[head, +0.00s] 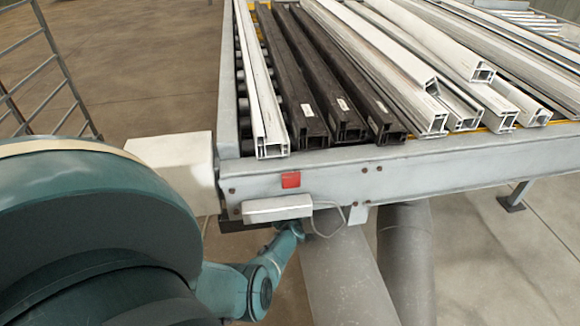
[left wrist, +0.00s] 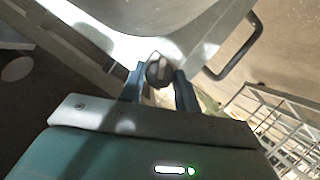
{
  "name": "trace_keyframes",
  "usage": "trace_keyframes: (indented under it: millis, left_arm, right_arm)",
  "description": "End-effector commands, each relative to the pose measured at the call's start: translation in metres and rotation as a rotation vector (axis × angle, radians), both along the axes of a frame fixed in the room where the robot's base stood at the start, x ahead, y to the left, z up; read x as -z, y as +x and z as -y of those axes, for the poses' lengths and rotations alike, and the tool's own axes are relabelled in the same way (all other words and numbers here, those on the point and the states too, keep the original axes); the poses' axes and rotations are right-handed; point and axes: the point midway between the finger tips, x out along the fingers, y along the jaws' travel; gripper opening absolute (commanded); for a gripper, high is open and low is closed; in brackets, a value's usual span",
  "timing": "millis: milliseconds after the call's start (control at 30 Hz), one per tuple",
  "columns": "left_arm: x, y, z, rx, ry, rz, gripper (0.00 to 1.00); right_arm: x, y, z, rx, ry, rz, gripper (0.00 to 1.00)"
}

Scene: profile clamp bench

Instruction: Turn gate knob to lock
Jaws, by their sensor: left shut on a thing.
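The gate knob (left wrist: 158,70) is a dark round knob with a lighter ridge, in the upper middle of the left wrist view, set against a pale surface. My left gripper (left wrist: 159,77) has its two blue fingers on either side of the knob and is shut on it. In the head view my teal left arm comes in from the left and reaches under the near end of the bench. Its gripper and the knob are hidden there. My right gripper is in neither view.
The grey bench frame (head: 330,170) carries several white and black profiles. A red square (head: 290,180) and a white box (head: 278,208) with a cable are on its front. A larger white box (head: 178,165) is at its left corner. A metal railing (head: 45,75) stands at the far left.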

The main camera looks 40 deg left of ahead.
Motion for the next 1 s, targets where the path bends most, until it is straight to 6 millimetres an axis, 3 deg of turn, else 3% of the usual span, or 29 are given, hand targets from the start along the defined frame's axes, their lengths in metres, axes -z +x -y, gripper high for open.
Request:
trace_keyframes:
  millis: [500, 1000]
  left_arm:
    - [-0.0013, 0.0034, 0.0016, 0.0, 0.238, -0.295, 0.09]
    - [-0.0017, 0.0036, 0.0014, 0.001, 0.302, -0.372, 0.09]
  right_arm:
    - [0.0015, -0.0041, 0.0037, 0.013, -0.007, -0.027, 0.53]
    - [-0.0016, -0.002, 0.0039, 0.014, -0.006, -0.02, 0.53]
